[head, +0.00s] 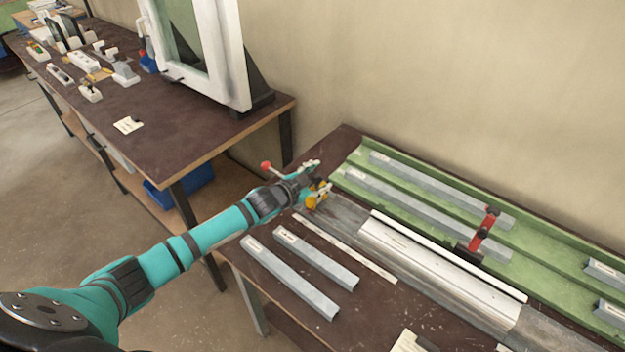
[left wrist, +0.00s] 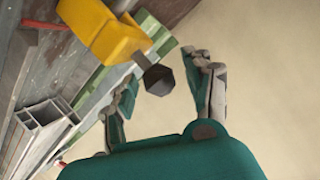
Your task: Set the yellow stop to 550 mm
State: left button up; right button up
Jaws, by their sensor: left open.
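The yellow stop (head: 313,199) sits at the left end of the grey rail (head: 340,212) on the right-hand bench. In the left wrist view the yellow stop (left wrist: 103,32) is a block at the upper left, with a dark faceted knob (left wrist: 158,80) on a short stem. My left gripper (head: 321,182) is at the stop and partly covers it. In the left wrist view the open fingers of the left gripper (left wrist: 160,71) stand either side of the knob; I cannot tell whether they touch it. A pale scale strip (head: 345,248) lies in front of the rail; its marks are too small to read. My right gripper is out of view.
A white profile (head: 440,255) lies along the rail, with a red-handled clamp (head: 484,232) behind it. Grey profiles lie in the green tray (head: 545,245) and on the bench front (head: 290,275). A white frame (head: 235,65) stands on the other table.

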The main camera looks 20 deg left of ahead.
pick_arm(q)
jog(key=v, duration=1.2)
